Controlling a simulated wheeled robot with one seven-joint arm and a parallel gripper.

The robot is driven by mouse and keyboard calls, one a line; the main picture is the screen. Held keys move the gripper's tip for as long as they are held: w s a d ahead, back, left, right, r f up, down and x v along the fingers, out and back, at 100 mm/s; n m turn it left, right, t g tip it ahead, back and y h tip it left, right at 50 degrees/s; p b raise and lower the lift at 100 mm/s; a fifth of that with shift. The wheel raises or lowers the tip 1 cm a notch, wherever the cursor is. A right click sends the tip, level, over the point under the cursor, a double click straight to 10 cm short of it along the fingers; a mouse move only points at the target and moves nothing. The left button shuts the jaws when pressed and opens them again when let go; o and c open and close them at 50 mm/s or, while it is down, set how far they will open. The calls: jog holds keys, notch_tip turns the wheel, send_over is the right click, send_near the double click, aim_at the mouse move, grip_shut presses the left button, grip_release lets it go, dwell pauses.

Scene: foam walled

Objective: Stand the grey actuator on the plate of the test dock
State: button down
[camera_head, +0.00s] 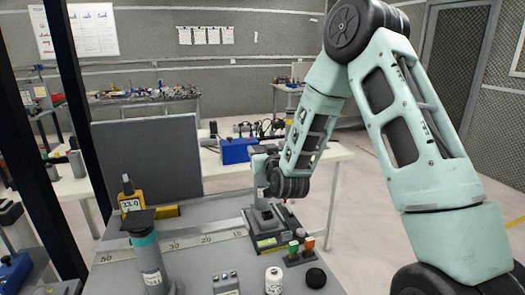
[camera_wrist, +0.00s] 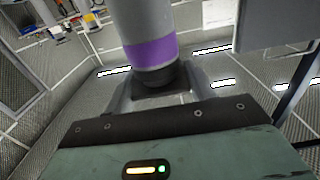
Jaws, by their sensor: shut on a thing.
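The grey actuator is a grey cylinder with a purple band (camera_wrist: 148,48), large in the wrist view. My gripper (camera_wrist: 158,88) is shut on it; the band lies just beyond the jaws. In the head view my gripper (camera_head: 262,186) hangs over the test dock (camera_head: 266,240), a dark low unit with a yellow-green label on its front. The actuator is small and partly hidden by my wrist there. I cannot tell whether its lower end touches the plate.
A scale strip (camera_head: 185,240) crosses the bench. A white jar (camera_head: 273,280), a black cap (camera_head: 315,278) and green and orange buttons (camera_head: 300,248) lie in front. A grey panel (camera_head: 148,158) stands behind.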

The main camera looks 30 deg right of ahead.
dwell(0.3)
jog(key=c, duration=0.5)
grip_release()
jog(key=shift+f, duration=0.1)
